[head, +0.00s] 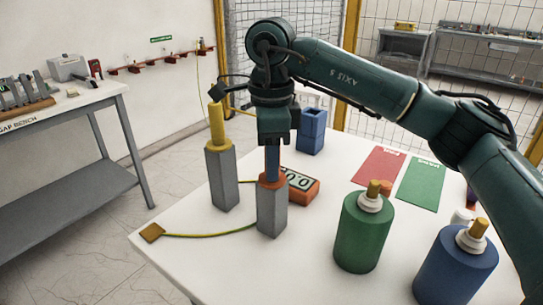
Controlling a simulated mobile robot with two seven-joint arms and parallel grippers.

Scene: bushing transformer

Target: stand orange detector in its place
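My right gripper (273,140) points straight down over the front grey post (272,212). A dark blue upright stem (272,165) runs from between its fingers to an orange collar (271,181) on top of this post. I take the stem and collar to be the orange detector, standing upright in the post. Its upper end is hidden by the gripper, and I cannot tell whether the fingers grip it or only surround it. An orange box with a number display (299,187) lies just behind the post. My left gripper is out of view.
A yellow rod (217,125) stands in another grey post (222,180) to the left. A blue holder (311,130) stands behind. Green (363,230) and blue (455,268) cylinders, red (379,166) and green (420,183) mats are right. A cable leads to a brown plate (152,232).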

